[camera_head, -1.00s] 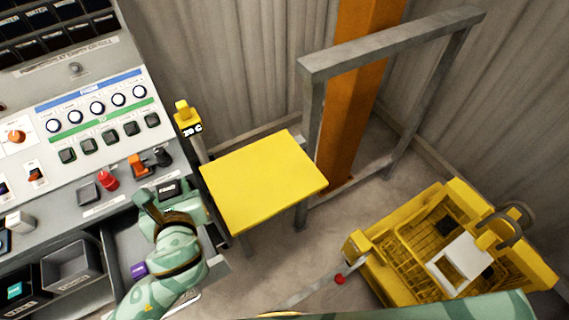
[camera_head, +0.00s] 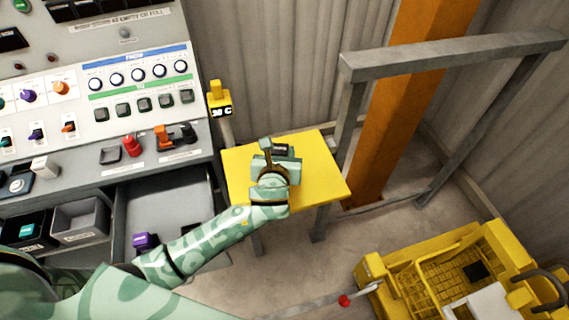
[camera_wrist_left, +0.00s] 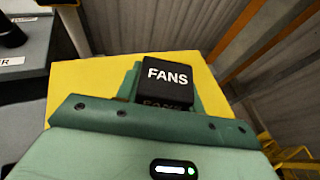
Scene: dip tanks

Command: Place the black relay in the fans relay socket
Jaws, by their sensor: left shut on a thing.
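The black relay, a block with FANS in white letters (camera_wrist_left: 167,78), is held in my left gripper; it also shows as a small dark block in the head view (camera_head: 284,149). My left gripper (camera_head: 277,158) is shut on it, above the yellow table. The green jaws stand on both sides of the block in the left wrist view. On the console's lower ledge is a square grey recess (camera_head: 110,155) that looks empty, left of the red plug; its label is not readable, so I cannot tell whether it is the fans socket. My right gripper is not in view.
A yellow table (camera_head: 325,180) stands right of the console. A red plug (camera_head: 132,145), an orange one (camera_head: 162,137) and a black one (camera_head: 188,133) stand on the ledge. An open drawer (camera_head: 185,200) holds a purple block (camera_head: 145,241). A grey rail frame (camera_head: 450,55) rises behind.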

